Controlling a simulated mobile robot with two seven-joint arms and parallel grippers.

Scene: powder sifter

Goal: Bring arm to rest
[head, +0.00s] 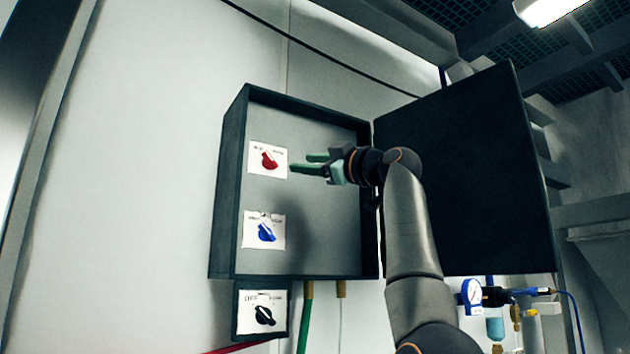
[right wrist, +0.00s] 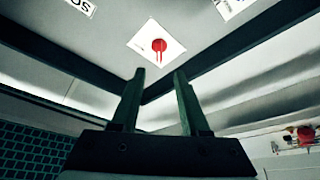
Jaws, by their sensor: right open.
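My right gripper (head: 305,163) is open and empty in front of the open control box, its green fingers pointing left toward the red knob (head: 269,160) on its white plate. The fingertips look close to the plate; I cannot tell the exact gap. In the right wrist view the gripper's two fingers (right wrist: 160,78) are spread apart, and a red knob (right wrist: 159,45) on a white plate shows beyond them. My left gripper is not in view.
The control box (head: 229,185) has its dark door (head: 465,170) swung open to the right, behind my right arm. A blue knob (head: 266,232) sits below the red one, and a black knob (head: 264,315) below the box. A pressure gauge (head: 472,292) and hoses are at lower right.

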